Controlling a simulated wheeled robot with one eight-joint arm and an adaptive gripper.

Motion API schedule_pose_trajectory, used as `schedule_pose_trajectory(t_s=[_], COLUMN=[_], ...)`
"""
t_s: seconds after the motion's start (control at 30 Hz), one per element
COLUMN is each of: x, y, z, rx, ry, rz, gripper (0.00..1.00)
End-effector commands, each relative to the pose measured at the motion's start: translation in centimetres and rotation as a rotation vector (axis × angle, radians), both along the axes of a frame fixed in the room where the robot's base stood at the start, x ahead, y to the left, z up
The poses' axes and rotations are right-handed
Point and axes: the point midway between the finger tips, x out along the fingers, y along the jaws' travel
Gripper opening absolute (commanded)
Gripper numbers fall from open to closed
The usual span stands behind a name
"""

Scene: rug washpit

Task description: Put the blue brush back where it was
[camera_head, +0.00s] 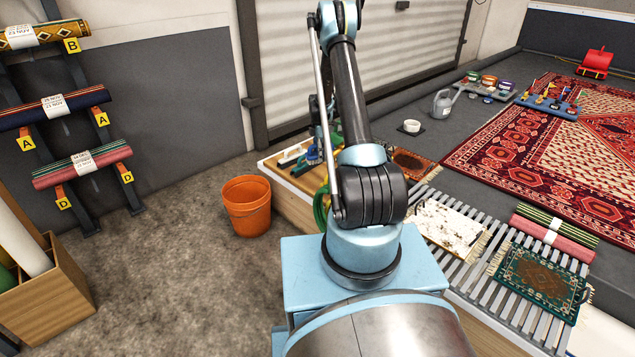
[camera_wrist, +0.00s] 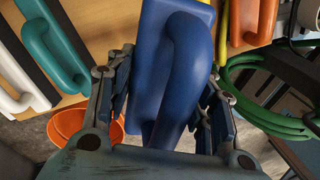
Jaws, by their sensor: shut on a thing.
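The blue brush (camera_wrist: 187,50), with a thick looped handle, fills the middle of the wrist view. My gripper (camera_wrist: 165,85) is shut on it, one finger on each side of the brush. Whether the brush touches the surface beneath it cannot be told. To its left lie a teal brush (camera_wrist: 52,50) and a white brush (camera_wrist: 22,85), and to its right an orange-handled one (camera_wrist: 250,22). In the head view my arm hides most of the gripper and the held brush above the wooden bench.
An orange bucket (camera_head: 247,205) stands on the floor left of the wooden bench (camera_head: 291,187). A green hose (camera_wrist: 262,100) lies coiled right of my gripper. A slatted rack (camera_head: 480,293) holds small rugs at right.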

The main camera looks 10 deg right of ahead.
Motion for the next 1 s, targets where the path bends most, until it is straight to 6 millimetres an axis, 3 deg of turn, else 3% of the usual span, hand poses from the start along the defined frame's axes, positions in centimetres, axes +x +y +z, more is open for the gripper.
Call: schedule_pose_trajectory(t_s=[0.2,0.37,0.47,0.8,1.0], x=[2.1,2.7,2.9,2.9,2.9], y=[0.4,0.5,0.5,0.6,0.6], z=[-1.9,-2.5,-3.1,-8.2,-9.3], rx=[0.002,0.002,0.003,0.003,0.004], ry=[-0.003,-0.003,-0.004,-0.004,-0.003], rz=[0.319,0.443,0.474,0.479,0.478], gripper=[0.26,0.26,0.26,0.26,0.26])
